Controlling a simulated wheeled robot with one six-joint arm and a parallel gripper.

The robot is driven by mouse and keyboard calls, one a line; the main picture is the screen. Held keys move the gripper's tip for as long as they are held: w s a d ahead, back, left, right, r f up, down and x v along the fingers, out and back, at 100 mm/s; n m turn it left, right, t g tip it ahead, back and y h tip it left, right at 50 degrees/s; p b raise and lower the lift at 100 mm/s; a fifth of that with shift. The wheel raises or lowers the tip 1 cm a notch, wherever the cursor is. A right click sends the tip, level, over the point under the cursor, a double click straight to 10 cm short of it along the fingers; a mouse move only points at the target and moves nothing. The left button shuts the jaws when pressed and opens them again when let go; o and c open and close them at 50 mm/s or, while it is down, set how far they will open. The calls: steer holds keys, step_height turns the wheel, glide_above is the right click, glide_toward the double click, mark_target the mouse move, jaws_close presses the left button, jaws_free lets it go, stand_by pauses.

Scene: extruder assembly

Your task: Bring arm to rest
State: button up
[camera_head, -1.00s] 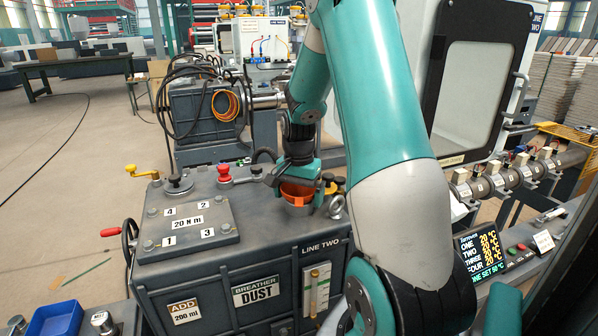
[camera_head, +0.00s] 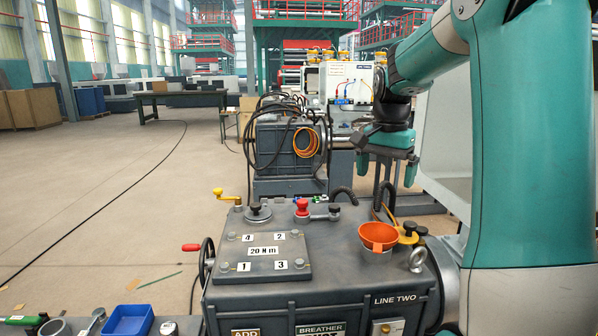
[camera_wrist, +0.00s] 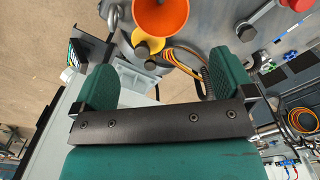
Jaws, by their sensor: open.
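My gripper (camera_head: 387,176) is open and empty, raised above and behind the right part of the grey gearbox (camera_head: 330,275) in the head view. Its two green fingers, wide apart, also show in the wrist view (camera_wrist: 165,92). An orange funnel (camera_head: 378,235) stands on the gearbox top, apart from the fingers. In the wrist view the funnel (camera_wrist: 160,14) lies beyond the fingers, near a yellow cap (camera_wrist: 148,44).
The gearbox top carries a bolted cover plate (camera_head: 262,258), a red-knobbed valve (camera_head: 303,207) and a lifting eye (camera_head: 417,258). A motor with coiled orange cable (camera_head: 305,142) stands behind. A blue bin (camera_head: 130,320) is at lower left.

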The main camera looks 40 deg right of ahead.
steer(key=s+a+f+n+t+y, duration=0.1)
steer(key=s+a+f+n+y, duration=0.1)
steer(key=a+n, duration=1.7)
steer(key=s+a+f+n+y, duration=0.1)
steer(key=s+a, duration=0.5)
steer(key=a, duration=0.3)
steer(key=s+a+f+n+g+y, duration=0.1)
steer(key=s+a+n, duration=0.1)
steer(key=s+a, duration=0.5)
steer(key=a, duration=0.3)
steer(key=shift+f, duration=0.4)
